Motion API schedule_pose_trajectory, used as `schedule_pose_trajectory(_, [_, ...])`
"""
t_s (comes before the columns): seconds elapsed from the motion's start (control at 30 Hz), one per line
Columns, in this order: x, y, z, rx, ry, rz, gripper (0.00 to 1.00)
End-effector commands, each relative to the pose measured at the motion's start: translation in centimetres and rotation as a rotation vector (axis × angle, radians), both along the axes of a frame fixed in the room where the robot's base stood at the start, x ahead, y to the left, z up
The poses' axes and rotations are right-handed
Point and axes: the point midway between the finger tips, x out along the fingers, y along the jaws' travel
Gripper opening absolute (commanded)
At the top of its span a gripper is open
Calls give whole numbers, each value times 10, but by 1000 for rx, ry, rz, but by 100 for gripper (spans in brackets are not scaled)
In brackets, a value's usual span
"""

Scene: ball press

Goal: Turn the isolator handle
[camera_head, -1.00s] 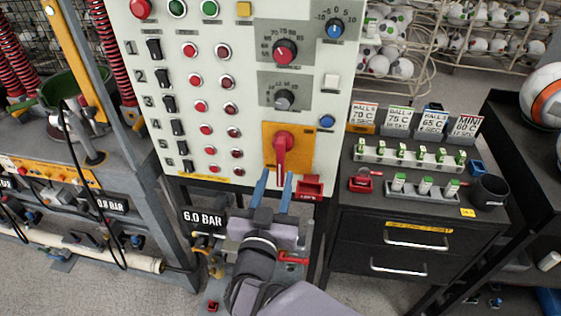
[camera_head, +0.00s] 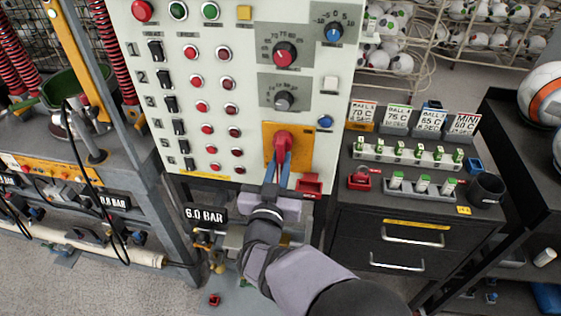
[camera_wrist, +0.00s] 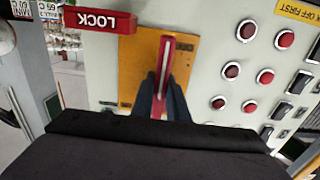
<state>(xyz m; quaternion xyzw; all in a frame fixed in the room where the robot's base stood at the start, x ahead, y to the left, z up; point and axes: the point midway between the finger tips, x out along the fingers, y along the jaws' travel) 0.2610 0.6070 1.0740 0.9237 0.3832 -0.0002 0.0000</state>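The isolator handle (camera_head: 283,139) is a red lever on an orange plate (camera_head: 303,135) at the lower right of the pale control panel, and it points downward. In the wrist view the handle (camera_wrist: 166,62) stands upright in the picture between my two blue fingers. My gripper (camera_head: 278,160) is at the handle's lower part, its fingers drawn close together, one on each side of it. It looks shut on the handle; the fingers hide its lower end. A red LOCK tag (camera_head: 309,187) is just right of and below the plate.
Dials, buttons and switches fill the panel (camera_head: 225,50). A 6.0 BAR display (camera_head: 206,214) is below it. A dark cabinet (camera_head: 410,235) with vials and cards stands close on the right. A yellow-railed bench is at left.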

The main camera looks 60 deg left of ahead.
Motion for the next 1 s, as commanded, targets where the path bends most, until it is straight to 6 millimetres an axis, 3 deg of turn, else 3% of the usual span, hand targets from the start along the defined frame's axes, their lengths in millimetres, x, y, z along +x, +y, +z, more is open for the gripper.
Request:
schedule_pose_trajectory(0.57, [3, -3, 2, -69, -71, -1, 0])
schedule_pose_trajectory(1.0, [14, -13, 8, -329, -330, -1, 0])
